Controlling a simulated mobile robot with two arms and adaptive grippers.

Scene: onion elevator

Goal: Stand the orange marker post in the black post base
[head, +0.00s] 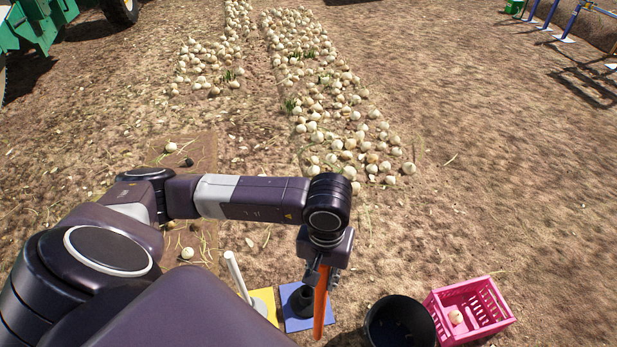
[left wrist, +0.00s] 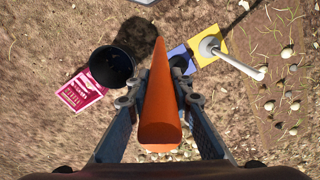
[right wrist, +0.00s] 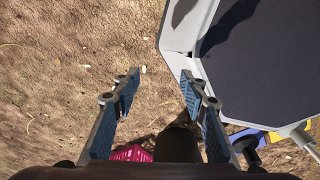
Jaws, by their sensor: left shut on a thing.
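The orange marker post (head: 320,304) hangs from my left gripper (head: 325,272), close to upright in the head view. In the left wrist view, the post (left wrist: 160,105) is between the shut fingers of my left gripper (left wrist: 158,98). The black post base (head: 302,299) stands on a blue mat (head: 293,320), just left of the post in the head view. The base is partly hidden by the post in the left wrist view. The height of the post's lower end above the ground is hard to tell. My right gripper (right wrist: 160,82) is open and empty over bare soil.
A white post (head: 236,274) stands on a yellow mat (head: 266,300) left of the blue mat. A black bucket (head: 399,325) and a pink crate (head: 470,309) holding an onion are to the right. Many onions (head: 330,110) lie in rows farther off.

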